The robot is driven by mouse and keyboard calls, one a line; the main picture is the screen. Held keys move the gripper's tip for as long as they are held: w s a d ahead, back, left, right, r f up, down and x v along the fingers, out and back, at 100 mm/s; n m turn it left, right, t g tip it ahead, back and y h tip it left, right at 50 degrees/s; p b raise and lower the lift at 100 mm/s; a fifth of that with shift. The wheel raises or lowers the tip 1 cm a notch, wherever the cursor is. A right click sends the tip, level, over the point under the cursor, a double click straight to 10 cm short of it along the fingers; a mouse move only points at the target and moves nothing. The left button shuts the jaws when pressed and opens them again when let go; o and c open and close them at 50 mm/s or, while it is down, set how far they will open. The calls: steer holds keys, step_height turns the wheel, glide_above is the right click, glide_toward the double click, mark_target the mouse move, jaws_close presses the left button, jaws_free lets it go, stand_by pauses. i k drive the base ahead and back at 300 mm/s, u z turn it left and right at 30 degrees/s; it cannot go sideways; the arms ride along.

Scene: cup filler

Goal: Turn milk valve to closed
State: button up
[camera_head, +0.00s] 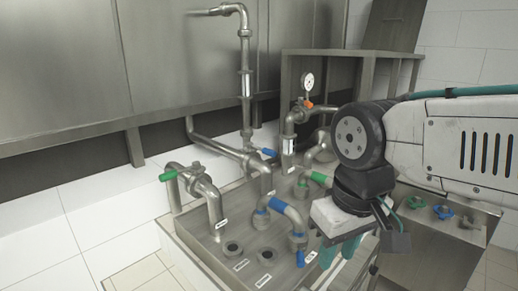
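Several valves stand on the steel panel, but their labels are too small to read, so I cannot tell which is the milk valve. A green-handled valve (168,176) is at the left. A blue-handled valve (269,152) is behind the middle. An orange-handled valve (308,103) sits below a gauge. A pipe bend with blue bands (284,207) and a green-banded one (319,178) stand nearer the middle. My gripper (337,258) hangs over the panel's right side, pointing down. Its two teal fingers look apart, with nothing seen between them. The tips are partly hard to make out.
Open sockets (265,255) with small labels lie at the panel's front. A pressure gauge (308,80) and a tall pipe (245,80) rise behind. A steel bench (430,250) at right carries green and blue fittings (443,212). White tiled floor is clear at left.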

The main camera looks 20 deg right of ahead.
mark_target(250, 145)
steer(key=k, duration=1.3)
steer(key=z, duration=0.6)
steer(key=i, duration=1.75)
steer(key=u, duration=0.6)
